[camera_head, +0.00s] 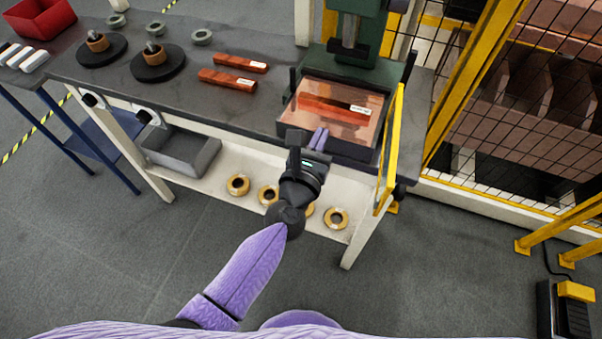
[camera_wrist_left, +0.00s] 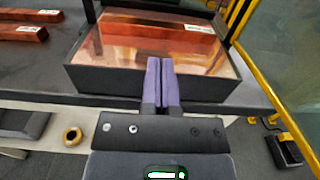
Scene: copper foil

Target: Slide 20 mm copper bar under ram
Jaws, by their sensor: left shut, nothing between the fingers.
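A copper bar with a white label (camera_head: 334,108) lies on the copper-coloured top of a dark press bed (camera_head: 283,118), below and in front of the green press with its ram (camera_head: 350,32). The bar also shows in the left wrist view (camera_wrist_left: 150,29), lying across the bed. My left gripper (camera_head: 319,140) is shut and empty at the front edge of the bed. In the left wrist view its purple fingers (camera_wrist_left: 162,75) are together and point towards the bar, short of it. The bar's size mark is too small to read. My right gripper is not in view.
Two more labelled copper bars (camera_head: 228,80) (camera_head: 240,63) lie on the dark bench left of the bed. A yellow-framed clear guard (camera_head: 391,150) stands along the bed's right side. Copper-coloured rolls (camera_head: 336,218) sit on the shelf below.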

